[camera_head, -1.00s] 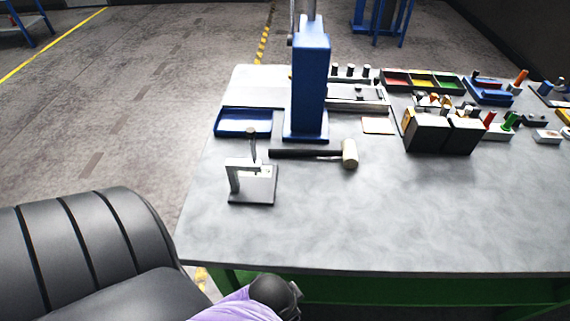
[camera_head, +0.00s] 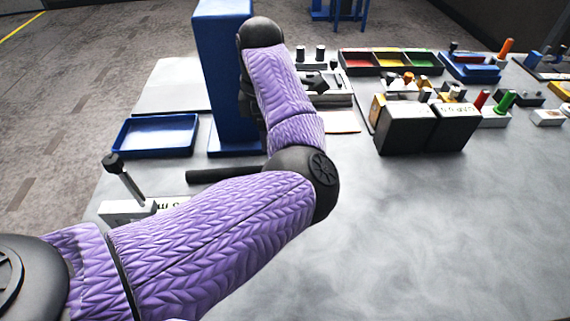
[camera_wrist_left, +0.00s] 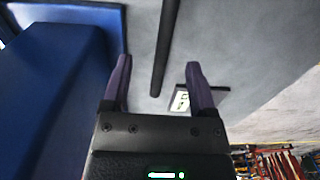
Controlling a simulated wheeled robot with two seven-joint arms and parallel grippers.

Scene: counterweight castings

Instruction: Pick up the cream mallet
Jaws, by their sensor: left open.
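The mallet's dark handle (camera_head: 222,175) lies on the grey table in the head view, its right part running behind my left arm. The mallet's cream head is hidden there. In the left wrist view the handle (camera_wrist_left: 166,40) runs down from the top edge, and its free end lies between my fingers as seen. My left gripper (camera_wrist_left: 158,68) is open and empty, apparently above the handle. Its fingertips do not show clearly in the head view, where my forearm and wrist cover them. My right gripper is in neither view.
A blue column (camera_head: 224,80) stands close beyond the handle; it fills the left of the wrist view (camera_wrist_left: 45,95). A small clamp fixture (camera_head: 122,208) stands at left, near a blue tray (camera_head: 155,136). Black blocks (camera_head: 405,130) stand at right. The front right table is clear.

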